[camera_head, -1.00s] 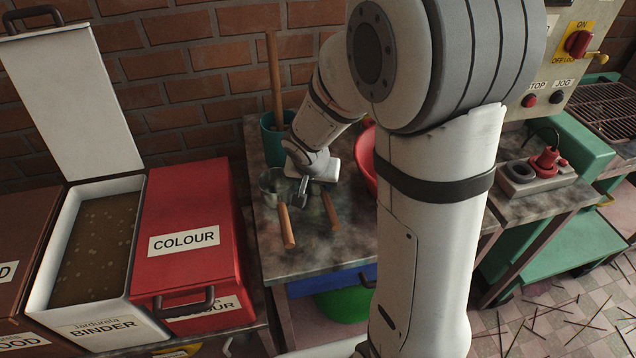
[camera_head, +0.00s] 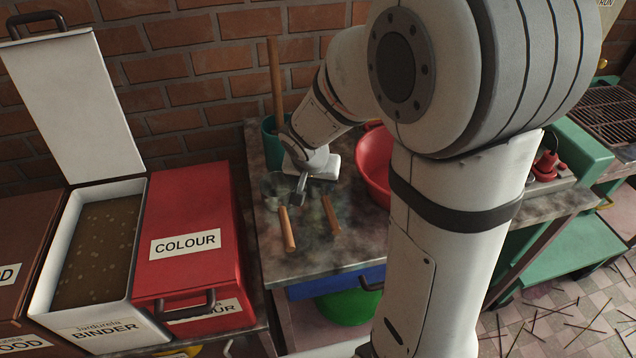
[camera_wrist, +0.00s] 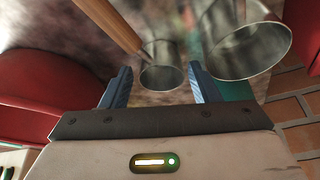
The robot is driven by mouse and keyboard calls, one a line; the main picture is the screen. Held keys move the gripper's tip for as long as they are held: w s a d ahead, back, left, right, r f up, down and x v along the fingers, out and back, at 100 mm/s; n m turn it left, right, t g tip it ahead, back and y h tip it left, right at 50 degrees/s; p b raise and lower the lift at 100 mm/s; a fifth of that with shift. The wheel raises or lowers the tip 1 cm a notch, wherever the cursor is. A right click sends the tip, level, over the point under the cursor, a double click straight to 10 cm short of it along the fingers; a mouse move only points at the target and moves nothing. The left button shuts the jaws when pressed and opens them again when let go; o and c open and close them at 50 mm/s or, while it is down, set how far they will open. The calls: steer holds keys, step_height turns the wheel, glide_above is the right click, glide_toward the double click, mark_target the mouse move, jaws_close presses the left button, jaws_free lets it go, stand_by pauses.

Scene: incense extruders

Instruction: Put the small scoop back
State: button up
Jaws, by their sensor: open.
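The small scoop, a metal cup with a wooden handle, lies on the worktable; its handle (camera_head: 331,214) shows in the head view, where my gripper hides its cup. In the wrist view its cup (camera_wrist: 162,77) appears between my spread blue fingers, with the handle running to the upper left. My gripper (camera_wrist: 160,70) is open and points down over the table; it also shows in the head view (camera_head: 300,190). I cannot tell whether a finger touches the cup. A larger metal scoop (camera_wrist: 250,50) lies beside it, its wooden handle (camera_head: 287,229) left of the small one's.
A red bowl (camera_head: 373,168) stands right of my gripper, and a green pot (camera_head: 271,145) with a wooden stick behind it. Left of the table (camera_head: 320,257) are the red COLOUR bin (camera_head: 187,215) and the open BINDER bin (camera_head: 45,262). The table's front is clear.

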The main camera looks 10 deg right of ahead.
steer(key=v, duration=0.8)
steer(key=s+d+r+n+g+y, duration=0.1)
steer(key=s+d+r+n, duration=0.1)
steer(key=s, duration=1.3)
steer(key=d+n, duration=0.1)
steer(key=n, duration=0.1)
steer(key=shift+d+r+n+g+y+p, duration=0.15)
steer(key=shift+r+n+g+y+p, duration=0.15)
steer(key=shift+n+y+p, duration=0.1)
steer(key=p+v, duration=0.4)
steer(key=shift+w+r, duration=0.2)
steer(key=shift+w, duration=0.15)
steer(key=shift+c, duration=0.4)
